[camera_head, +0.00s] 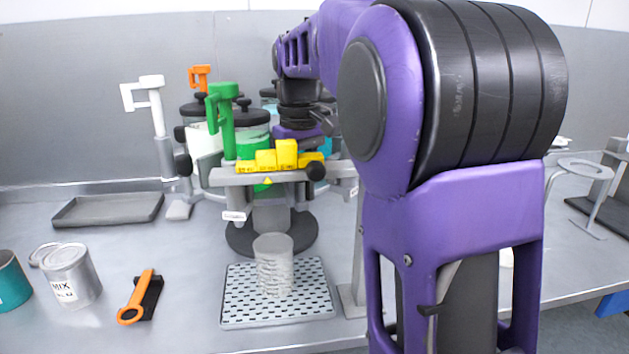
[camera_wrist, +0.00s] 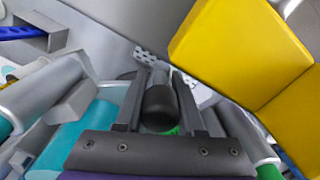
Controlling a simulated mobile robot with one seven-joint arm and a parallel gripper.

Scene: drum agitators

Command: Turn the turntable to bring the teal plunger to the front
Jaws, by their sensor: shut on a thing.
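The turntable carries drums with coloured plungers. The green plunger (camera_head: 222,115) stands at the front over a green drum (camera_head: 252,145). A white plunger (camera_head: 150,100) is at the left, and an orange plunger (camera_head: 200,77) shows behind. A bit of a teal drum (camera_head: 325,147) shows behind my arm, and teal drum walls show in the wrist view (camera_wrist: 85,135). I cannot make out the teal plunger; my arm covers much of that side. My gripper (camera_wrist: 158,85) is shut on a dark rounded knob (camera_wrist: 160,108), low among the drums. In the head view my gripper is mostly hidden.
Yellow blocks (camera_head: 287,153) sit on a grey crossbar at the front, and loom close at right in the wrist view (camera_wrist: 240,45). A clear cup (camera_head: 273,265) stands on a perforated tray (camera_head: 240,310). Cans (camera_head: 72,277), an orange tool (camera_head: 138,300) and an empty tray (camera_head: 108,208) lie left.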

